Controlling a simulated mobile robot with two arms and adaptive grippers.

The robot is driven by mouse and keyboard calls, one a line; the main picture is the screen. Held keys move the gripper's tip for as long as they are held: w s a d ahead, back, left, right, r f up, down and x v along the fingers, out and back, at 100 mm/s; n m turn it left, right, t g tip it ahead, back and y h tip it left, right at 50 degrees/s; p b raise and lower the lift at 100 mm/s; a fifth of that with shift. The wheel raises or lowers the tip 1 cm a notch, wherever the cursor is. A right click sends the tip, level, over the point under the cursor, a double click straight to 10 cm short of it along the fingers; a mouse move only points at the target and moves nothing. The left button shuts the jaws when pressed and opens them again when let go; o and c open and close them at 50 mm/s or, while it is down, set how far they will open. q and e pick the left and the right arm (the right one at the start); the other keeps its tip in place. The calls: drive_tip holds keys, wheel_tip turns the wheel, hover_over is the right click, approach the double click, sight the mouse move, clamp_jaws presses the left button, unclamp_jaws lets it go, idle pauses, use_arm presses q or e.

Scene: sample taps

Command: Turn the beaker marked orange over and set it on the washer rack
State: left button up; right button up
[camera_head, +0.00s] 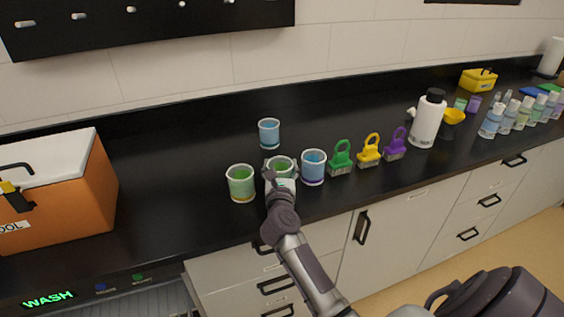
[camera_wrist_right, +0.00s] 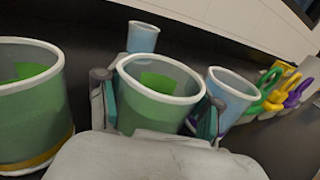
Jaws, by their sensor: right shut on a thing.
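Several beakers stand on the black counter. The left green beaker (camera_head: 241,182) shows a yellow-orange band at its base, clearer in the wrist view (camera_wrist_right: 35,110). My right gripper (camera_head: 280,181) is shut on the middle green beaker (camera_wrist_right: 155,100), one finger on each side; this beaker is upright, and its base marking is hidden. A blue beaker with a purple base band (camera_head: 313,168) stands just right of it, and another blue beaker (camera_head: 269,133) stands behind. The washer rack (camera_head: 150,303) shows partly at the lower left, by the lit WASH sign (camera_head: 48,299). My left gripper is out of view.
An orange box with a white lid (camera_head: 75,190) stands at the left. Green, yellow and purple clips (camera_head: 368,152) and a white bottle (camera_head: 427,118) stand to the right. Small bottles (camera_head: 520,113) are further right. The counter between box and beakers is clear.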

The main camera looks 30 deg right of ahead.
drive_tip(key=shift+f, duration=0.2)
drive_tip(key=o, duration=1)
drive_tip(key=shift+b, duration=0.3)
drive_tip(key=shift+s+a+f, duration=0.1)
drive_tip(key=shift+s+a, duration=0.05)
drive_tip(key=v, duration=0.4)
drive_tip(key=b+v, duration=0.1)
drive_tip(key=v, duration=0.4)
drive_tip(key=b+v, duration=0.1)
drive_tip(key=v, duration=0.3)
drive_tip(key=shift+s+r, duration=0.3)
